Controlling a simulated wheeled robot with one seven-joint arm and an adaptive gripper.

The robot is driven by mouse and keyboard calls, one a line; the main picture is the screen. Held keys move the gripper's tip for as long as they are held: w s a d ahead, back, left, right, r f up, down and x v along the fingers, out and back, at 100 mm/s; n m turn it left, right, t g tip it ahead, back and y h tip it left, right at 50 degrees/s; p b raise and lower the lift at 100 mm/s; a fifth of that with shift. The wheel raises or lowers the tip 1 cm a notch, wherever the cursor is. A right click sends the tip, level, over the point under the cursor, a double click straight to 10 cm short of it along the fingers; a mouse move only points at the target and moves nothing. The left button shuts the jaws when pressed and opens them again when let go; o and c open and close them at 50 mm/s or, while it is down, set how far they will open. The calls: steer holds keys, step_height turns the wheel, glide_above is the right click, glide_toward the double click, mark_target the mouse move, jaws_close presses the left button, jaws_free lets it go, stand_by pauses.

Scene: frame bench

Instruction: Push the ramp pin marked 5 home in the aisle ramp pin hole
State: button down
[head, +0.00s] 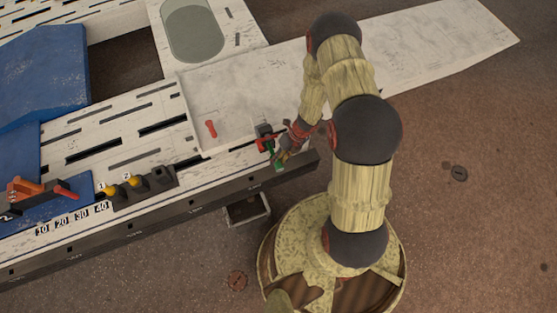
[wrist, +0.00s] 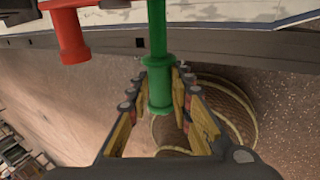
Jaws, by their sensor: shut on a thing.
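My gripper (wrist: 164,82) is shut on a green pin (wrist: 157,45), one finger on each side of its flanged lower part. The pin's shaft runs up past the top of the wrist view, so its far end is hidden. In the head view my gripper (head: 284,156) is at the bench edge by the ramp corner, with the green pin (head: 279,165) partly hidden. A red pin (wrist: 68,35) stands to the left of the green one in the wrist view, apart from it. I cannot read a number on either pin, and I cannot make out the pin hole.
The pale ramp (head: 420,50) extends to the upper right. A loose red piece (head: 211,129) is on its near end. A dark block (head: 265,131) is beside my gripper. Floor is open at the right.

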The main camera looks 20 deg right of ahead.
mark_target(271, 148)
steer(key=shift+w+p, duration=0.95)
steer(key=shift+w, duration=2.3)
steer(key=shift+s, duration=0.1)
steer(key=shift+s, duration=3.1)
steer(key=shift+w+p, duration=0.5)
steer(key=shift+w, duration=0.7)
stand_by(0.3)
